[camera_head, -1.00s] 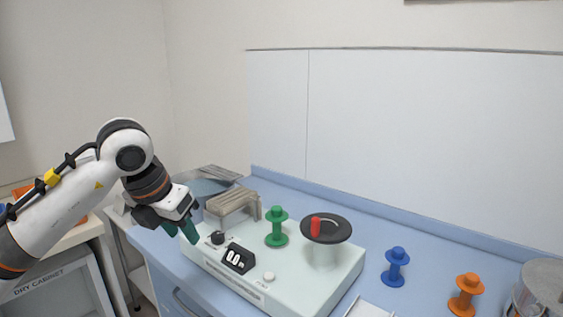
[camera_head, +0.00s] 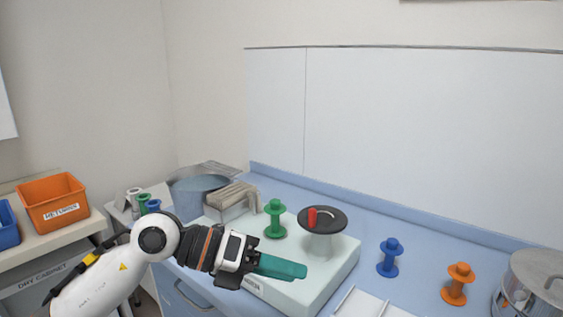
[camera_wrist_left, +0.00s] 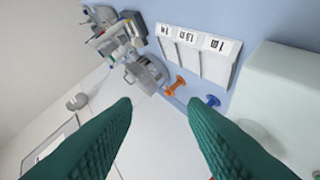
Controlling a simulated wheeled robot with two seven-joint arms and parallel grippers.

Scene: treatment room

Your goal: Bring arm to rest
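My left gripper (camera_head: 288,266) has teal fingers and points to the right, in front of the white machine (camera_head: 325,275), hiding part of its front. In the left wrist view my left gripper (camera_wrist_left: 160,110) has its fingers wide apart with nothing between them, so it is open and empty. My left arm comes in from the lower left of the head view. My right gripper is not in view.
A green spool (camera_head: 275,220) and a dark round plate with a red knob (camera_head: 312,216) are on the machine. A blue spool (camera_head: 389,258), an orange spool (camera_head: 458,284) and a metal pot (camera_head: 535,285) stand right on the blue counter. An orange bin (camera_head: 54,203) is at left.

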